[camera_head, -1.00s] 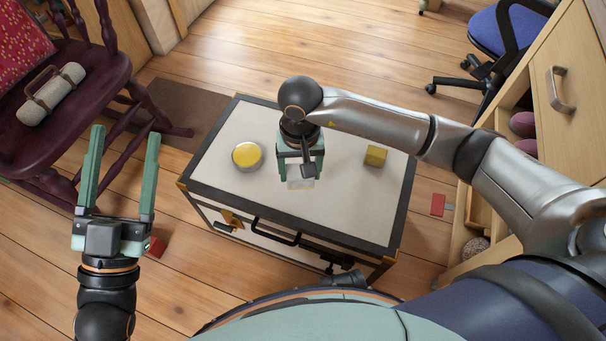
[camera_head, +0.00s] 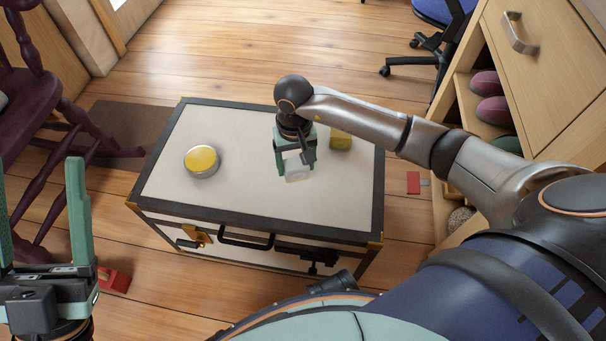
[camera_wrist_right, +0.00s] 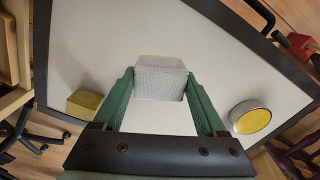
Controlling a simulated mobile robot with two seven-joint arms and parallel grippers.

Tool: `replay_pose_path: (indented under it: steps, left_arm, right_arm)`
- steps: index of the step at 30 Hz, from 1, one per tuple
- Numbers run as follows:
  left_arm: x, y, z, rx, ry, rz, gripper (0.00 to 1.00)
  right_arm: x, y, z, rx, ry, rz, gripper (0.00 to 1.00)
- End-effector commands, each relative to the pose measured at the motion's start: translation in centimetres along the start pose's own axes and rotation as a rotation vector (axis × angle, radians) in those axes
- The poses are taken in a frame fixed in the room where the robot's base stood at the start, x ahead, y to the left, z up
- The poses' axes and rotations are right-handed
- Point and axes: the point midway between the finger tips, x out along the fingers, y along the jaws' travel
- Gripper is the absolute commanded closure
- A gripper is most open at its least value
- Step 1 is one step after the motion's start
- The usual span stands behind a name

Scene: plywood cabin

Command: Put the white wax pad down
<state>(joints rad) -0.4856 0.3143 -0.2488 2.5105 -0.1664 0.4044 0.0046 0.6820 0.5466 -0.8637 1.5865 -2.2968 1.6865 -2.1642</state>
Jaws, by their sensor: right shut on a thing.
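The white wax pad (camera_head: 297,172) is a small pale block between the fingertips of my right gripper (camera_head: 295,163), over the middle of the trunk's pale top (camera_head: 240,127). In the right wrist view the pad (camera_wrist_right: 161,78) sits between the green fingers, and the gripper (camera_wrist_right: 160,88) is shut on it. I cannot tell whether the pad touches the trunk top or hangs just above it. My left gripper (camera_head: 38,215) is open and empty at the lower left, away from the trunk.
A round tin with a yellow top (camera_head: 202,160) stands left on the trunk. A yellow block (camera_head: 340,140) stands behind the right gripper. Red blocks (camera_head: 114,280) (camera_head: 413,183) lie on the floor. A dark chair (camera_head: 40,130) stands left, a wooden cabinet (camera_head: 550,60) right.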

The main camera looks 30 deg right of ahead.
Motion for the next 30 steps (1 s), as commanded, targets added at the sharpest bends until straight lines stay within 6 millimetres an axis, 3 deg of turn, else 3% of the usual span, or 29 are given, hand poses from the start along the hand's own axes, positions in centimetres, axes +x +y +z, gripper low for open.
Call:
replay_pose_path:
  steps: [1, 11, 16, 29, 30]
  left_arm:
    - [-0.4, 0.2, 0.4, 0.001, -0.002, 0.001, 0.30]
    - [-1.0, 0.6, 1.1, 0.011, -0.006, 0.007, 0.30]
    - [-2.1, 1.3, 2.2, 0.020, -0.013, 0.014, 0.30]
    - [-2.2, 1.4, 2.6, 0.021, -0.020, 0.009, 0.30]
    - [-2.1, 1.4, 2.5, 0.021, -0.021, 0.009, 0.30]
  right_arm:
    - [1.0, 0.6, -0.2, 0.003, -0.002, 0.001, 0.71]
    - [3.1, 2.2, -1.0, 0.002, -0.001, 0.001, 0.71]
    - [5.9, 2.1, -0.9, 0.001, -0.003, -0.002, 0.71]
    - [6.3, 2.2, -1.0, -0.001, 0.001, 0.001, 0.71]
    - [6.2, 2.1, -1.0, -0.001, 0.000, 0.000, 0.22]
